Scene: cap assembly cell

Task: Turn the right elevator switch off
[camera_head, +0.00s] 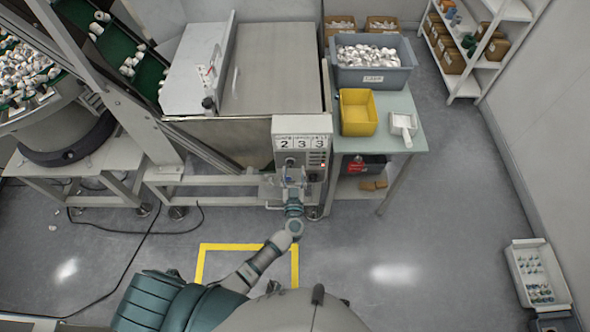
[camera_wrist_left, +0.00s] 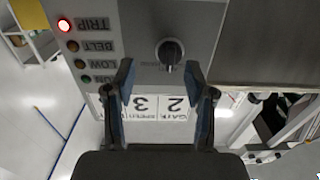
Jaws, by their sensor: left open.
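My left gripper (camera_head: 291,176) is in front of the panel's lower part. In the wrist view, the left gripper (camera_wrist_left: 158,78) is open, its two fingers apart and empty, with the knob beyond and between the fingertips. I see no contact with the knob. My right gripper is not in view.
A red lamp (camera_wrist_left: 64,25) is lit beside the TRIP label; the lamps below it look dim. A green table (camera_head: 408,158) right of the panel holds a yellow bin (camera_head: 358,112) and a grey crate (camera_head: 374,76) of caps. Open floor lies in front.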

